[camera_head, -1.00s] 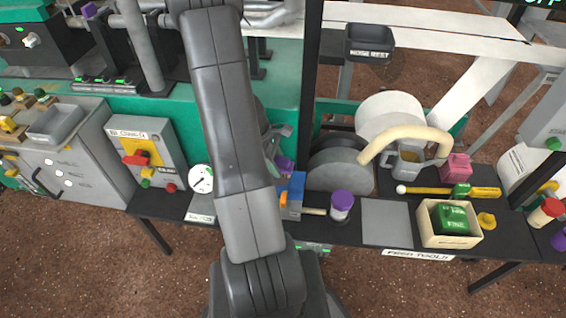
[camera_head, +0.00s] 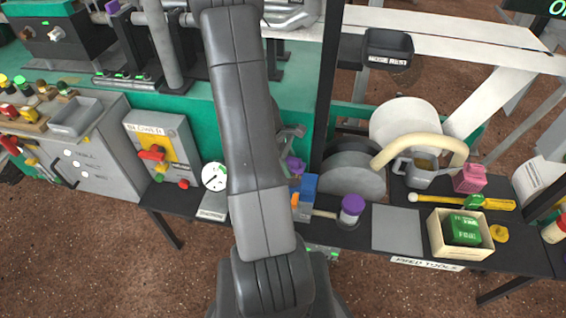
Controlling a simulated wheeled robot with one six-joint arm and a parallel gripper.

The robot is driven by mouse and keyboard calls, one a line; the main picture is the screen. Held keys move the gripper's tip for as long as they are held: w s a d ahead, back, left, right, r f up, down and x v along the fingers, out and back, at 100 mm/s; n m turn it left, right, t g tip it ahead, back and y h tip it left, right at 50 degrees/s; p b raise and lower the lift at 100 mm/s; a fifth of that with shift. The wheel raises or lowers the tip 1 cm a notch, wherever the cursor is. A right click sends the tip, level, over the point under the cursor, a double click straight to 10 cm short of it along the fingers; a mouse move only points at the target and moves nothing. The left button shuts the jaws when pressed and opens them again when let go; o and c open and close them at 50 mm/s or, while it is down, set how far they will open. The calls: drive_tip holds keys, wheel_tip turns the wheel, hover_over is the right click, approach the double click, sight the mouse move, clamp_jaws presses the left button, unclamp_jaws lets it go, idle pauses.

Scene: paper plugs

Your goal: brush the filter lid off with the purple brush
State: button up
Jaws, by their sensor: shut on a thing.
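My arm rises through the middle of the head view and hides most of my gripper (camera_head: 291,131). Only a grey part of it shows at the arm's right edge, above the bench. A small purple piece (camera_head: 296,165) shows just below it and looks like part of the purple brush. The rest of the brush and the jaws' contact with it are hidden. I cannot make out the filter lid for certain.
A blue block (camera_head: 305,190) and a purple-capped jar (camera_head: 352,208) stand close by on the dark bench. Further right are a grey pad (camera_head: 396,228), a crate (camera_head: 436,237) with a green box, a mug (camera_head: 420,172) and a yellow-handled tool (camera_head: 480,202). A black post (camera_head: 328,85) rises beside my arm.

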drive_tip(key=shift+s+d+r, duration=0.1)
drive_tip(key=shift+s+d, duration=0.2)
drive_tip(key=shift+d, duration=0.75)
drive_tip(key=shift+s+d+r, duration=0.1)
drive_tip(key=shift+s+d, duration=0.2)
drive_tip(key=shift+d, duration=0.75)
drive_tip(key=shift+s+d+r, duration=0.1)
drive_tip(key=shift+s+d, duration=0.2)
drive_tip(key=shift+d, duration=0.75)
wheel_tip(320, 180, up, 6)
drive_tip(key=p, duration=0.4)
drive_tip(key=shift+p, duration=0.3)
wheel_tip(320, 180, up, 3)
drive_tip(key=p, duration=0.2)
drive_tip(key=shift+p, duration=0.3)
drive_tip(key=shift+w+a+f, duration=0.1)
drive_tip(key=shift+a, duration=0.05)
